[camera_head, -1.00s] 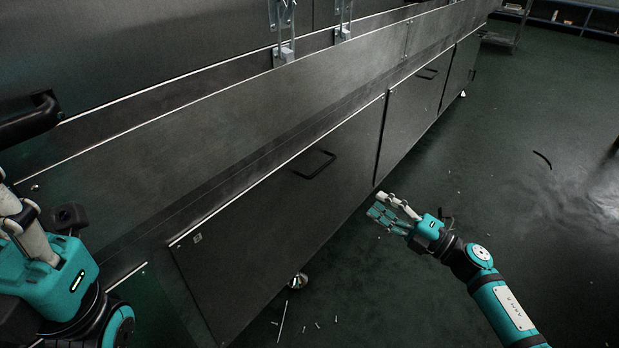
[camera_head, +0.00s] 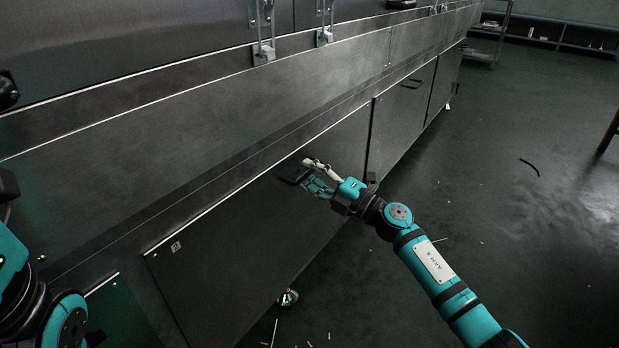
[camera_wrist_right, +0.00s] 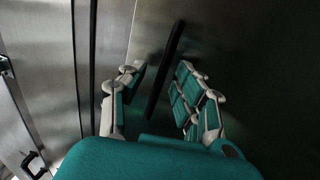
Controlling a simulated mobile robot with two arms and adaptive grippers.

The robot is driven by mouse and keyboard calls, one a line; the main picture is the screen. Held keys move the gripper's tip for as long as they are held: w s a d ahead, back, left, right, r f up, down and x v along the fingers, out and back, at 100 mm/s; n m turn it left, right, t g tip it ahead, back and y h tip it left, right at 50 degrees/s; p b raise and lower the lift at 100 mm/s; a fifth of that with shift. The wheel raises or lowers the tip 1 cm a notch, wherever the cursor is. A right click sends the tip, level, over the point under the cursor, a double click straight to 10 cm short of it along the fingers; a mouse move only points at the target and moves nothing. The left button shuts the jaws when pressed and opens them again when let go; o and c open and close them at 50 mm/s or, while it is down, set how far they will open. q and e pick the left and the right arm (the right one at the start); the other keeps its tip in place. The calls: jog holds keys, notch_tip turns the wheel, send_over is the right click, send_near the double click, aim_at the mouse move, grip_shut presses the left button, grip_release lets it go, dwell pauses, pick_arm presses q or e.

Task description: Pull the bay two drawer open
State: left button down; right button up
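The near lower drawer front (camera_head: 255,235) is a dark metal panel and looks flush with the cabinet. Its black bar handle (camera_head: 292,174) is partly hidden by my right gripper (camera_head: 308,174) in the head view. In the right wrist view, the handle (camera_wrist_right: 166,68) runs as a dark bar between the spread fingers of my right gripper (camera_wrist_right: 158,98). Gaps show on both sides of the bar, so the gripper is open. Of my left gripper, only a teal part (camera_head: 10,252) shows at the left edge; its fingers are out of view.
Another drawer front (camera_head: 400,115) with a black handle (camera_head: 412,84) lies farther along the cabinet. Metal brackets (camera_head: 263,50) stand above the ledge. A cabinet foot (camera_head: 287,298) is below the near drawer. The green floor (camera_head: 500,220) to the right is largely clear.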

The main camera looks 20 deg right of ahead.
jog(key=shift+w+a+r, duration=0.1)
jog(key=shift+w+a, duration=0.05)
jog(key=shift+a, duration=0.05)
grip_shut()
dwell(0.5)
